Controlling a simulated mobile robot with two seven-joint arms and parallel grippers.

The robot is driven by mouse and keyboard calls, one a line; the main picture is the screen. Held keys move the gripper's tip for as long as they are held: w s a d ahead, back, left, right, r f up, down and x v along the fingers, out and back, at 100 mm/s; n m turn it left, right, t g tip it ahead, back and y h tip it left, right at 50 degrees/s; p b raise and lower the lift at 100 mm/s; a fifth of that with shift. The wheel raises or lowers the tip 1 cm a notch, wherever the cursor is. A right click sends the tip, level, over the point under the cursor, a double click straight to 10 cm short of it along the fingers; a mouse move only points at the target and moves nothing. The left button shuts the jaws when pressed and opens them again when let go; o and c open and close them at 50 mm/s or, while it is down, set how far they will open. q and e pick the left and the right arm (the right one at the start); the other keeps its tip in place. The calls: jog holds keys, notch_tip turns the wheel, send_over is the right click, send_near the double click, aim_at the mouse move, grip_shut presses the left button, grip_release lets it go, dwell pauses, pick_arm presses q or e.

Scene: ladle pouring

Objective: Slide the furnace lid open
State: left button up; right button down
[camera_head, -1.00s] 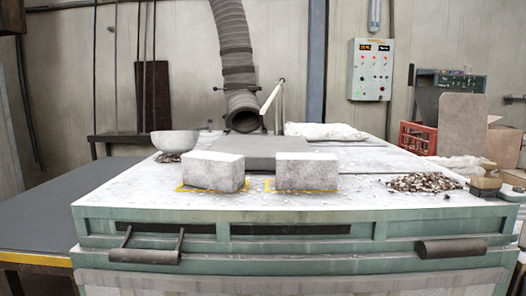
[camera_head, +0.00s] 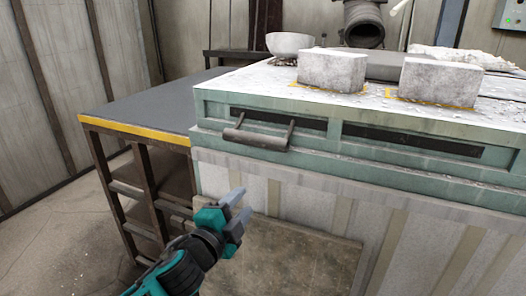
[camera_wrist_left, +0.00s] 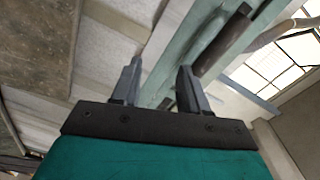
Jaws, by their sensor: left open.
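The furnace lid (camera_head: 310,142) is the pale green frame along the top of the furnace. A dark bar handle (camera_head: 256,139) sticks out from its front at the left. My left gripper (camera_head: 236,207) is open and empty, in front of the furnace's striped front wall and below the handle. In the left wrist view my gripper's two fingers (camera_wrist_left: 158,88) stand apart with nothing between them. The handle (camera_wrist_left: 222,45) shows beyond the right finger there, apart from it. My right gripper is not in view.
Two grey blocks (camera_head: 332,70) and a bowl (camera_head: 290,44) rest on the furnace top. A dark side table (camera_head: 155,98) with a yellow edge adjoins the furnace on the left. The floor (camera_head: 55,235) at left is clear.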

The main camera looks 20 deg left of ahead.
aim_at(259, 136)
pick_arm(q)
notch_tip(259, 136, up, 8)
jog(key=w+a+m+t+b, duration=0.1)
jog(key=w+a+m+t, duration=0.1)
jog(key=w+m+t, duration=0.15)
jog(key=f+x, duration=0.1)
jog(key=x, duration=1)
jog(key=shift+w+g+y, duration=0.3)
jog(key=shift+g, duration=0.15)
jog(key=shift+d, duration=0.15)
jog(key=shift+c, duration=0.2)
grip_shut()
